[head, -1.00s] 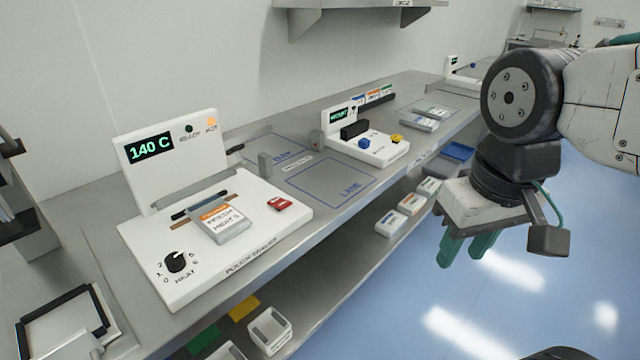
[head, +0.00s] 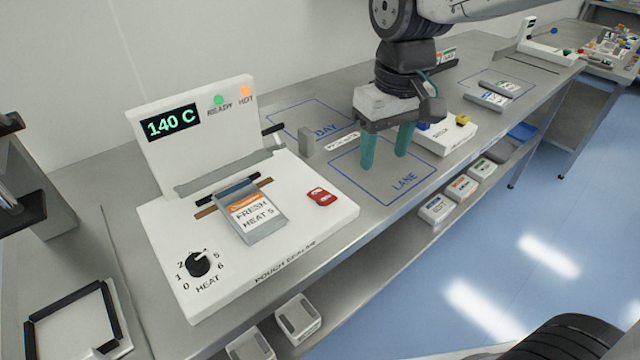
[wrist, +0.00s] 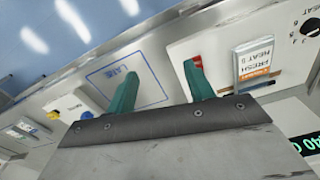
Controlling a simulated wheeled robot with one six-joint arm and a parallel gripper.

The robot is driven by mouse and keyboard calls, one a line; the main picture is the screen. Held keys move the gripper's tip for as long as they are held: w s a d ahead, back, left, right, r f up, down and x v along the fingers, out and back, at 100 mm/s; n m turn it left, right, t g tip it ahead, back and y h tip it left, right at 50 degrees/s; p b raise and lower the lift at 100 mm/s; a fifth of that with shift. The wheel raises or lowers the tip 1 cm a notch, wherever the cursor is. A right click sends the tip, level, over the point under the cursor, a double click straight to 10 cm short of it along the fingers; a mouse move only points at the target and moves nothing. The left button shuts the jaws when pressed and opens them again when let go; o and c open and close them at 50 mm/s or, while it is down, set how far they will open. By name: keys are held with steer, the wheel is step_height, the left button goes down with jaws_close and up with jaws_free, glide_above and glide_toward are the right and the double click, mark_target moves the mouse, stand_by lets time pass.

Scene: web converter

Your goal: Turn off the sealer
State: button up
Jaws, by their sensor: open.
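The white pouch sealer (head: 340,215) stands on the steel bench at left in the head view. Its display (head: 170,124) reads 140 C, and the green READY lamp (head: 219,99) and orange HOT lamp (head: 246,91) are lit. A red switch (head: 321,196) sits on its base at right; in the wrist view the switch (wrist: 197,62) is partly hidden behind a finger. The black HEAT knob (head: 198,264) is at front left. A pouch labelled FRESH HEAT 5 (head: 251,216) lies at the sealing slot. My gripper (head: 385,160) is open and empty, above the LANE area, right of the switch.
A lever (head: 272,130) and small grey block (head: 305,142) stand beside the sealer. Another white device (head: 455,138) with blue and yellow knobs stands behind my gripper. A black-framed tray (head: 75,325) is at front left. The outlined LANE area (head: 385,188) is bare.

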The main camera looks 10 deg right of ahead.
steer(key=n, duration=0.2)
glide_toward(320, 194)
steer(key=shift+w+d, duration=0.1)
steer(key=shift+d, duration=0.05)
steer(key=shift+w+a+f, duration=0.1)
steer(key=shift+a+f, duration=0.15)
steer(key=shift+f, duration=0.1)
step_height(320, 194, down, 7)
steer(key=shift+f, duration=0.2)
